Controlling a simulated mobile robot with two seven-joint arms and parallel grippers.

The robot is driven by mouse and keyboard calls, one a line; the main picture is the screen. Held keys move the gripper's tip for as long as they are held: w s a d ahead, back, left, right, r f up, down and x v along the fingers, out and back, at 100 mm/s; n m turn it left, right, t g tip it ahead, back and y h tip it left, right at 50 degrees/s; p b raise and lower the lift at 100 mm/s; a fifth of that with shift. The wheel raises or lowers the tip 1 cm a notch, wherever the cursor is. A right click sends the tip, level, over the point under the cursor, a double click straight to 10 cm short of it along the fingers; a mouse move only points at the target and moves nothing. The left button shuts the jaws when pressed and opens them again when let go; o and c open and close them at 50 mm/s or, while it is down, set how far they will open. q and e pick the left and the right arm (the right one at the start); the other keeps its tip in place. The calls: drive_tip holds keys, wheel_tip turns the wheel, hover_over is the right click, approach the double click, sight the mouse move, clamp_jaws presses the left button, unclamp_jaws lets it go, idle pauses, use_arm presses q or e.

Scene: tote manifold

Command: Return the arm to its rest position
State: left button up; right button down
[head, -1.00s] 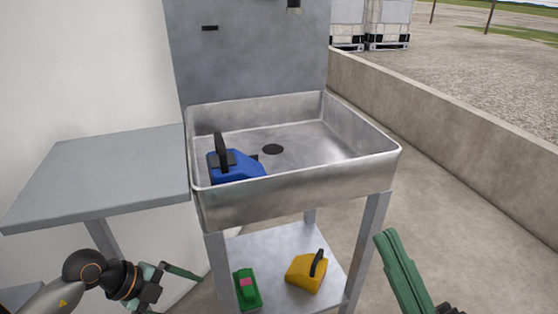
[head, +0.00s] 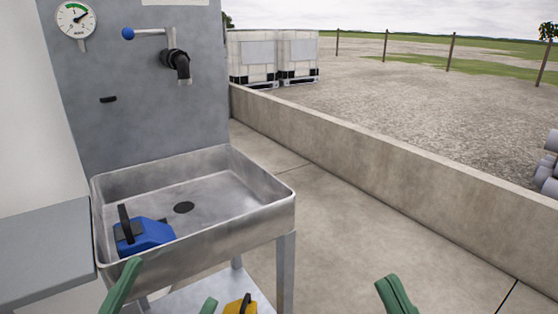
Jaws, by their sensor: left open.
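My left gripper (head: 172,284) is at the bottom left of the head view, in front of the metal sink. Its two green fingers are spread apart with nothing seen between them. Most of that arm is out of the picture. My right gripper (head: 393,294) shows only as green finger parts at the bottom edge, over the concrete floor to the right of the sink. Its jaw gap is not clear.
A blue jug (head: 148,235) sits in the sink basin (head: 225,231). A yellow jug (head: 241,305) shows below on the lower shelf. A grey side table (head: 45,250) stands left. A low concrete wall (head: 380,165) runs along the right, with clear floor before it.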

use_arm(q)
drive_tip(key=w+a+f+n+g+y+p, duration=0.1)
drive_tip(key=w+f+n+g+y+p, duration=0.15)
drive_tip(key=w+y+p, duration=0.4)
drive_tip(key=w+a+f+n+g+y+p, duration=0.1)
drive_tip(key=f+n+g+y+p, duration=0.2)
drive_tip(key=p, duration=0.7)
use_arm(e)
drive_tip(key=w+d+f+m+g+h, duration=0.2)
drive_tip(key=w+f+m+g+h, duration=0.25)
drive_tip(key=w+m+h, duration=0.4)
use_arm(q)
drive_tip(key=s+a+f+n+g+y+p, duration=0.2)
drive_tip(key=s+f+g+p, duration=0.5)
drive_tip(key=p, duration=0.8)
drive_tip(key=shift+s+a+f+n+y, duration=0.35)
drive_tip(key=shift+s+f+n+y, duration=0.4)
drive_tip(key=shift+s+n, duration=0.35)
use_arm(e)
drive_tip(key=s+d+f+m+g+h, duration=0.1)
drive_tip(key=s+f+g+h, duration=0.3)
drive_tip(key=s+f+g, duration=0.4)
drive_tip(key=shift+s+d+f, duration=0.75)
drive_tip(key=shift+s+d, duration=0.05)
drive_tip(key=shift+s, duration=0.3)
drive_tip(key=shift+h, duration=0.25)
